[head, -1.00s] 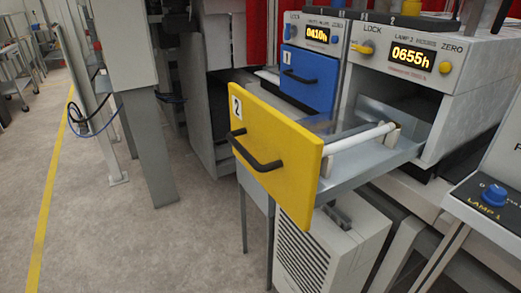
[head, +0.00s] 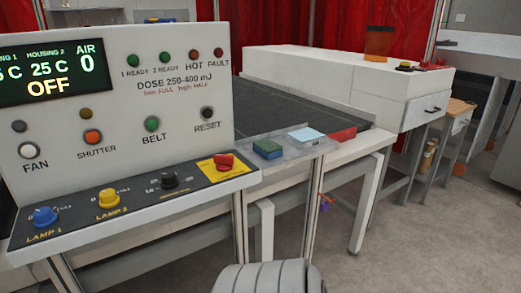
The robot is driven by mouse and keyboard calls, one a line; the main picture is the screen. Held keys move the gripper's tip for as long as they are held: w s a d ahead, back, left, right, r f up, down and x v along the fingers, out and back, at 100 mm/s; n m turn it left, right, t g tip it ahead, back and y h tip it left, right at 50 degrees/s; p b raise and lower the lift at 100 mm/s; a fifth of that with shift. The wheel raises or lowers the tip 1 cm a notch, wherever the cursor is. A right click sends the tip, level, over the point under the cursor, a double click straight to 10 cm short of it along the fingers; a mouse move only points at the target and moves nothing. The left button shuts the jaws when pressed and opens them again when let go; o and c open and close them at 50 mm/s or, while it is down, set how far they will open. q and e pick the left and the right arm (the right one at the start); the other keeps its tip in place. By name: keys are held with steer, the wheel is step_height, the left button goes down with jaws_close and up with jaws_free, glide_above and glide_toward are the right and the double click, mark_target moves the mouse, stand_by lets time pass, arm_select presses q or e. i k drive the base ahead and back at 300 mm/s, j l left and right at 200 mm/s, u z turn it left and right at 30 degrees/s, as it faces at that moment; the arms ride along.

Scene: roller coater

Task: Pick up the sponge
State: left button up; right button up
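A small block with a green top and blue sides (head: 267,149), which looks like the sponge, lies on a grey ledge (head: 285,158) just right of the control panel. Beside it to the right lies a flat pale-blue and white piece (head: 305,136), apart from the block. A red piece (head: 342,135) sits further right at the ledge's end. Neither of my grippers shows. A grey rounded, ridged part at the bottom centre seems to be mine, but no fingers are visible on it.
The control panel (head: 130,70) with buttons and lamp knobs fills the left. A dark conveyor belt (head: 300,105) runs behind the ledge to a long white housing (head: 345,75). An amber container (head: 379,43) stands on the housing. The floor (head: 430,230) at right is clear.

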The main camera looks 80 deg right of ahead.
mark_target(267, 149)
steer(key=z, duration=2.7)
